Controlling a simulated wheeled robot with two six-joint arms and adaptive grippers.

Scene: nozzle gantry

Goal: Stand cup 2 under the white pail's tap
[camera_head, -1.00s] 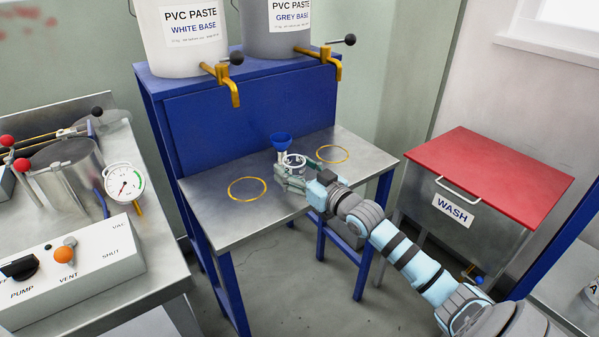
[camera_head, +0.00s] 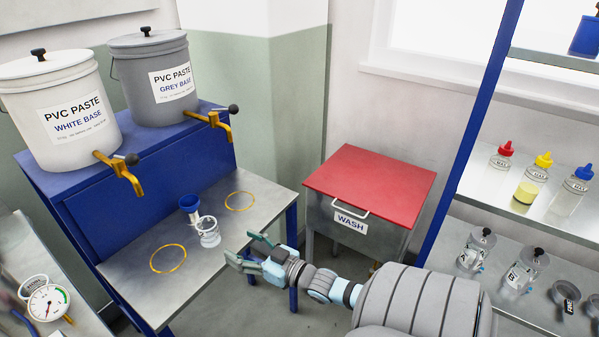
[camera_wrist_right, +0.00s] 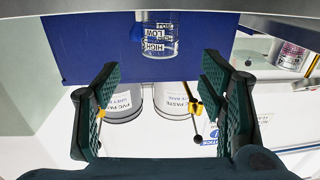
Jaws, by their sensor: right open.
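The cup also shows in the wrist view (camera_wrist_right: 160,38), upside down, beyond the fingers. My right gripper (camera_head: 243,250) is open and empty, to the right of the cup and apart from it. The white pail (camera_head: 60,112) stands on the blue stand, with its brass tap (camera_head: 124,174) above the left ring (camera_head: 168,259). My left gripper is out of view.
The grey pail (camera_head: 150,80) and its tap (camera_head: 214,122) are above the right ring (camera_head: 240,201). A red-lidded wash bin (camera_head: 370,185) stands right of the table. A shelf at far right holds several bottles and jars. A gauge (camera_head: 48,303) is at lower left.

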